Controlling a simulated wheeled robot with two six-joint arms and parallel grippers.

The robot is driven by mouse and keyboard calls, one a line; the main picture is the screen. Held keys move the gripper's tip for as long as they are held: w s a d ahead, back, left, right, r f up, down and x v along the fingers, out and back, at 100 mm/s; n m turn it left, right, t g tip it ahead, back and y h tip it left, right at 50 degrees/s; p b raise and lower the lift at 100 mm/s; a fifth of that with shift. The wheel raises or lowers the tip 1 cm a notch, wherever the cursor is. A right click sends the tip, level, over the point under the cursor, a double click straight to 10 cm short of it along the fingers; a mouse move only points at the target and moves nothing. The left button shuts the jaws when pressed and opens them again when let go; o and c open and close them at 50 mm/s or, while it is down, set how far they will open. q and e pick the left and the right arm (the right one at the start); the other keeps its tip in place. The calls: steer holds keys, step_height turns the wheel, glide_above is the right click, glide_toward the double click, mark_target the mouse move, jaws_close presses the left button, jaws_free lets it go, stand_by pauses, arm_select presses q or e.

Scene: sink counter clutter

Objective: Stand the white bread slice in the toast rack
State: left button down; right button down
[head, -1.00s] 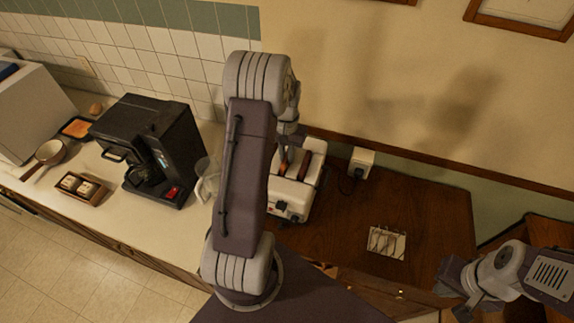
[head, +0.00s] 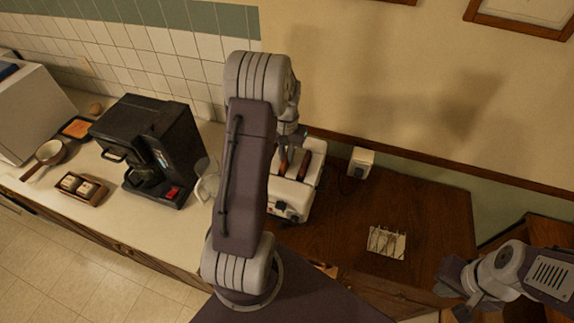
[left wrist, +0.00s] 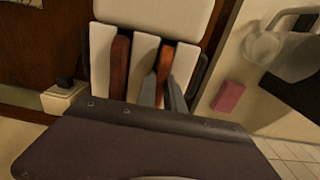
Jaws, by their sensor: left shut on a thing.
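The white toaster (head: 291,205) stands on the wooden counter, with a brown slice in each of its two slots. In the left wrist view, my left gripper (left wrist: 162,86) is shut on the orange-brown bread slice (left wrist: 165,62), whose lower part is inside the toaster slot. The other, darker slice (left wrist: 120,62) stands in the slot to its left. Neither slice looks white, so I cannot tell the kinds by colour. The toast rack (head: 387,242) stands empty to the right. My right gripper (head: 456,294) hangs at the lower right, its opening unclear.
A glass jug (head: 205,180) and a black coffee machine (head: 150,150) stand to the left. A pink block (left wrist: 228,96) lies beside the toaster in the left wrist view. The wood around the rack is clear.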

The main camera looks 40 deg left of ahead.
arm_select(q)
step_height(320, 180, up, 10)
steer(key=b, duration=0.1)
steer(key=shift+b, duration=0.35)
